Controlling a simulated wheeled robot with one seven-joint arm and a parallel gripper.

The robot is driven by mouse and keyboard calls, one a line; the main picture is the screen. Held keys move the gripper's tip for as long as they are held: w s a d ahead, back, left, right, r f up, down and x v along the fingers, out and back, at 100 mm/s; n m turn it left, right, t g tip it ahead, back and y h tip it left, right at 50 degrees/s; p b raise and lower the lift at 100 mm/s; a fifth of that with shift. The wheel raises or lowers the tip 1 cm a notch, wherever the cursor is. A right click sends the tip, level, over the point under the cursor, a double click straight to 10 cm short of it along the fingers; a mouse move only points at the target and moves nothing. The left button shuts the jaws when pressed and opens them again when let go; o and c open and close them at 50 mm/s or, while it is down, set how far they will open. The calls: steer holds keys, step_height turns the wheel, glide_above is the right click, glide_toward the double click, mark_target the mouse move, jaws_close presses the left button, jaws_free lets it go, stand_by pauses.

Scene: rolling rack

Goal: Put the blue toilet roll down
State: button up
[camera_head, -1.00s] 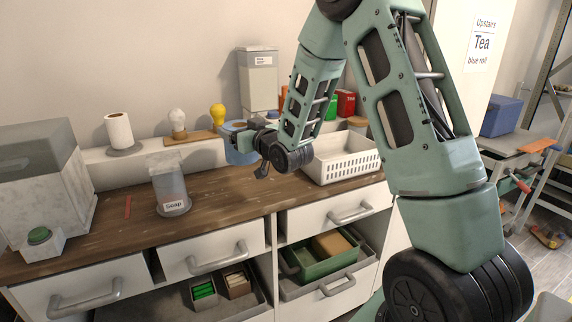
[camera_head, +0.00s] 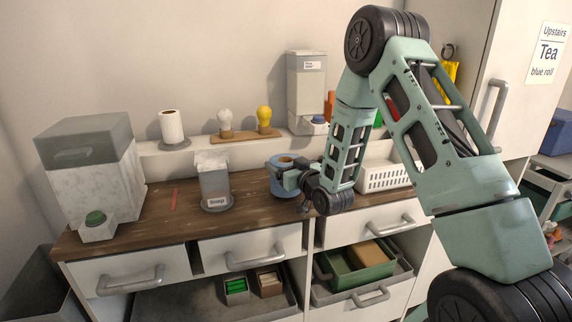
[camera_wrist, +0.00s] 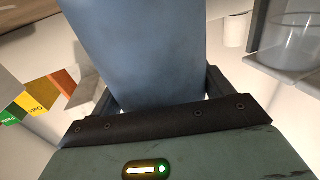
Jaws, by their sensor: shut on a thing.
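The blue toilet roll (camera_head: 281,184) is held upright in my gripper (camera_head: 292,180), over or on the wooden counter (camera_head: 150,215) to the right of the soap container. In the wrist view the blue roll (camera_wrist: 150,50) fills the space between the two fingers of my gripper (camera_wrist: 160,95), which are shut on it. Whether the roll's base touches the counter is hard to tell. My gripper hides part of the roll's right side.
The clear soap container (camera_head: 214,182) stands just left of the roll. A white basket (camera_head: 385,178) is on the right. A shelf behind holds a white roll (camera_head: 171,127), bulbs on a wooden board (camera_head: 245,136) and a tall dispenser (camera_head: 306,85).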

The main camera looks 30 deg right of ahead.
steer(key=shift+f+b, duration=0.65)
steer(key=shift+b, duration=0.15)
steer(key=o, duration=1)
steer(key=shift+r, duration=0.15)
